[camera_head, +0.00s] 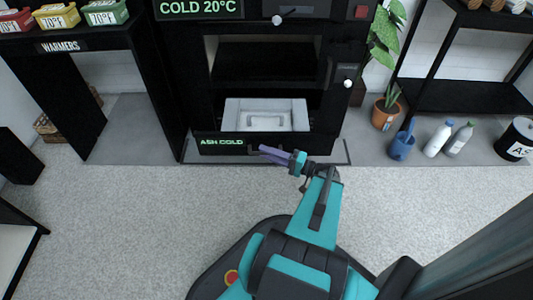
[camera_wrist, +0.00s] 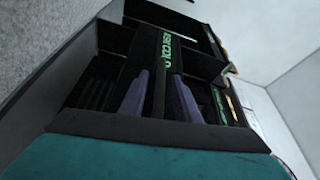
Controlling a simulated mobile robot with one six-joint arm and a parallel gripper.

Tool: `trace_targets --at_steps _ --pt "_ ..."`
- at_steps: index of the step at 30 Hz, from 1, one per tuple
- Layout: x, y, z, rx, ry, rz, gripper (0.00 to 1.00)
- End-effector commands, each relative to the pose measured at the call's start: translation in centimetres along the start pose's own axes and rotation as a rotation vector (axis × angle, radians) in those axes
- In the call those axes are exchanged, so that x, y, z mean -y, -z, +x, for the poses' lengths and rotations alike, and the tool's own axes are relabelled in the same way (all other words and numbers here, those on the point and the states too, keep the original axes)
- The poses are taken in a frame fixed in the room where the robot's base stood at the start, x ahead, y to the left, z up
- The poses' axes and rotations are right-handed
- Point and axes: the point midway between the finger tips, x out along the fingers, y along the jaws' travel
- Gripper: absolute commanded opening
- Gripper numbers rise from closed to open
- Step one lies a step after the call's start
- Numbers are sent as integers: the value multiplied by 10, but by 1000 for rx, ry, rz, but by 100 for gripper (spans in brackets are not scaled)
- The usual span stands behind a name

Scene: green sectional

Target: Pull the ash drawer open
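The ash drawer's black front panel (camera_head: 222,146) carries a green "ASH COLD" label low on the black stove. A small grey handle (camera_head: 254,148) shows at its right part. A light grey tray (camera_head: 290,116) with a raised handle sits behind the panel. My gripper (camera_head: 264,151) points left at the front panel, its purple fingers close to the handle. In the wrist view, the fingers (camera_wrist: 161,78) are apart, with a dark strip between them and the label beyond. I cannot tell whether they touch the handle.
The stove (camera_head: 265,60) has an open dark compartment above the tray. A warmer stand (camera_head: 130,70) is at left. The carpet (camera_head: 130,220) left of my base is clear.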

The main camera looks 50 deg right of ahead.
Motion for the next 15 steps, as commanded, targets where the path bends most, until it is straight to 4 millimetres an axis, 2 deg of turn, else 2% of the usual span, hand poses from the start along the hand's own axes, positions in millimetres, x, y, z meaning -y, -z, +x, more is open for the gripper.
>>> trace_targets --at_steps 5,15 --pt "1 1 -10 -1 0 1 29" --pt "1 2 -47 -2 -1 -1 29"
